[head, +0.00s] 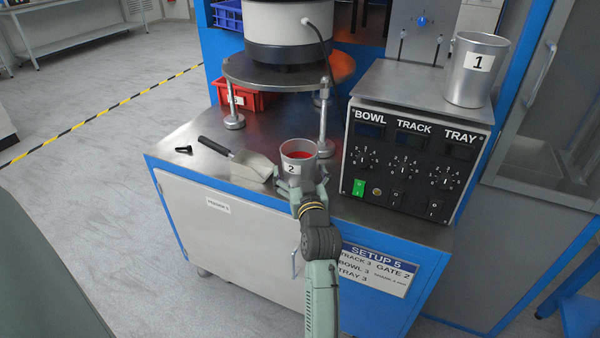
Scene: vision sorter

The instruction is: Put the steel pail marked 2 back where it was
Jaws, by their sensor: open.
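The steel pail marked 2 (298,157) stands upright on the steel top of the blue cabinet, near its front edge. Something red shows inside it. My gripper (304,188) is at the near side of the pail, with its fingers open low around the pail's front. Whether the fingers touch the pail I cannot tell. A second steel pail, marked 1 (474,72), stands on top of the control box (422,97) at the right.
A scoop (248,166) and a small black item (184,150) lie left of the pail. The round bowl stand's metal leg (325,125) rises close behind it. The control box blocks the right. A red bin (237,97) sits behind.

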